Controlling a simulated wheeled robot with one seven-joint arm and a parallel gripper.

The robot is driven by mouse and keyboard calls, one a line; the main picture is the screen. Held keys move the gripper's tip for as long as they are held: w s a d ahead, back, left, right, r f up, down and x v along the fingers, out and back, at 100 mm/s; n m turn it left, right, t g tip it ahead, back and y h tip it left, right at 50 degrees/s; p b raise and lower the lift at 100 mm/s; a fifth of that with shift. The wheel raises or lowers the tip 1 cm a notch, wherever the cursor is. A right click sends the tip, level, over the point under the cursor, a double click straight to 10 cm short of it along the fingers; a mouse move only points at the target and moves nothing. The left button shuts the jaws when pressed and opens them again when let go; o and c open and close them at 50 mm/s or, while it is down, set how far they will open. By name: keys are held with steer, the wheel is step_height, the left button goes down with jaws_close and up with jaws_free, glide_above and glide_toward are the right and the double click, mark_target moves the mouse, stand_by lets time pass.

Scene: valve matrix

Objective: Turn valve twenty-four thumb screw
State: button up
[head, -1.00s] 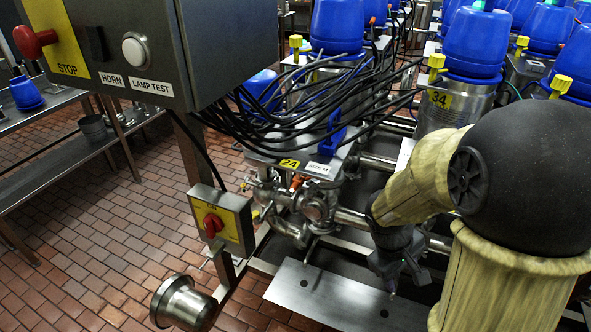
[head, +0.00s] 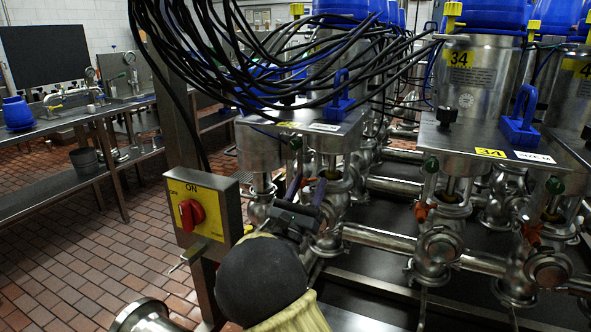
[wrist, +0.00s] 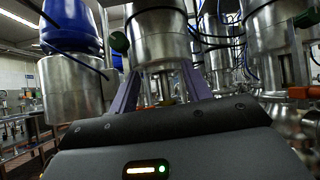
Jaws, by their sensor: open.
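The valve twenty-four assembly (head: 328,205) is a group of steel pipes and fittings below a flat plate (head: 348,133) with a yellow label (head: 290,124), now seen edge-on. My gripper (head: 305,188) is in front of these fittings, its two purple fingers pointing up toward the valve stems. In the wrist view my gripper (wrist: 160,82) is open, the fingers on either side of a steel stem (wrist: 154,86) under a steel cylinder (wrist: 160,40). A green knob (wrist: 118,42) is left of the fingers. I cannot tell which part is the thumb screw, nor whether the fingers touch anything.
A switch box with a red knob (head: 191,214) stands close left of my arm. Black cables (head: 300,60) hang above the plate. Valve thirty-four's plate (head: 480,140) and pipes are to the right. Open tiled floor (head: 90,240) lies at the left.

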mark_target(294, 150)
steer(key=a+n+t+y, duration=0.2)
steer(key=a+y, duration=0.1)
steer(key=a+n+t+y, duration=0.1)
steer(key=a+n, duration=0.1)
steer(key=shift+s+a+f+y, duration=0.2)
steer(key=shift+s+y, duration=0.1)
steer(key=shift+y, duration=0.1)
steer(key=b+x, duration=0.1)
steer(key=x, duration=1.1)
steer(key=shift+d, duration=0.1)
